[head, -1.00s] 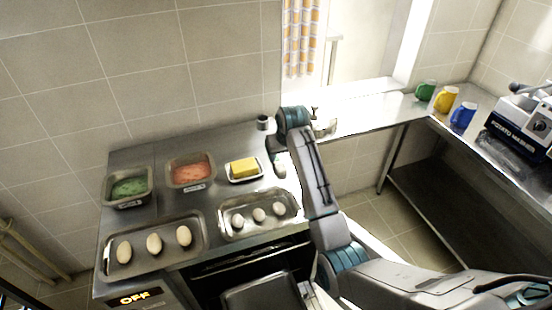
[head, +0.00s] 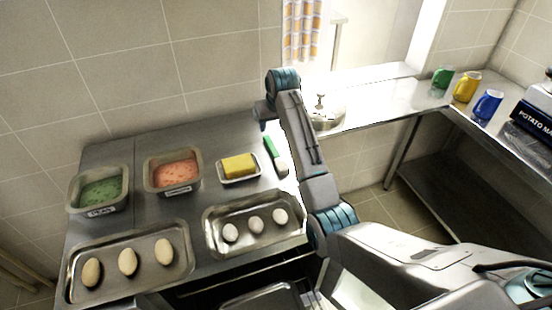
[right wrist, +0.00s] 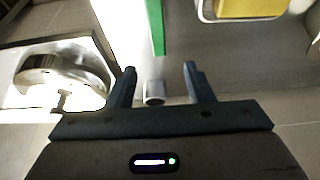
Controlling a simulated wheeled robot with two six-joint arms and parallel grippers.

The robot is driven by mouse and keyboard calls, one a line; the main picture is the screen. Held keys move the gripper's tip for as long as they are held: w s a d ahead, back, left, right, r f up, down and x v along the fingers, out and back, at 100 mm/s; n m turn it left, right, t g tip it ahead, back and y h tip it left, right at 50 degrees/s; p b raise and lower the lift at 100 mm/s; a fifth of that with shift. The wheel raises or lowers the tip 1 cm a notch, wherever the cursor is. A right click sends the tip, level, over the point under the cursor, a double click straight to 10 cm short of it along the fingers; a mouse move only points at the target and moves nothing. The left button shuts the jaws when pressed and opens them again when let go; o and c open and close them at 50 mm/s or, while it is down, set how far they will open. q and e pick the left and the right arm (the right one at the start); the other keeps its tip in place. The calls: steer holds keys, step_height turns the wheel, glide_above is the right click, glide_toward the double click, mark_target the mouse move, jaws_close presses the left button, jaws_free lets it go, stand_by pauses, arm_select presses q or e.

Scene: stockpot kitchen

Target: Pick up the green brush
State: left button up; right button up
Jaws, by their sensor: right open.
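The green brush (head: 270,147) lies on the steel counter to the right of the butter dish, its green handle toward the wall and its pale head toward the front. My right gripper (head: 262,113) is beyond the handle's far end, near the wall, partly hidden by its wrist. In the right wrist view, the open, empty gripper (right wrist: 159,74) has the green handle (right wrist: 158,26) ahead of its fingers, apart from them. The brush's pale head is out of that view. My left gripper is not in view.
Yellow butter (head: 238,166) sits in a dish left of the brush. A small grey cup (right wrist: 153,93) shows between the fingers in the wrist view. Trays (head: 190,245) of egg-like items and tubs (head: 172,188) fill the left counter.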

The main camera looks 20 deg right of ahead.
mark_target(270, 143)
steer(key=p+x, duration=0.1)
steer(key=x, duration=0.2)
steer(key=shift+w+d+f, duration=0.1)
steer(key=shift+w+f, duration=0.1)
steer(key=shift+f, duration=0.15)
steer(key=shift+p+x, duration=0.35)
steer(key=shift+x, duration=0.6)
steer(key=p+x, duration=0.2)
steer(key=x, duration=0.2)
steer(key=shift+s+d+f, duration=0.1)
steer(key=shift+s+f, duration=0.05)
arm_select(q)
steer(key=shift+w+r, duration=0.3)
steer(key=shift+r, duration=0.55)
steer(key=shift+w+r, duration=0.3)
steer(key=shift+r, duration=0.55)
arm_select(e)
steer(key=shift+f, duration=0.45)
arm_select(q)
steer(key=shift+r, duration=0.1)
arm_select(e)
steer(key=shift+f, duration=0.1)
jaws_close()
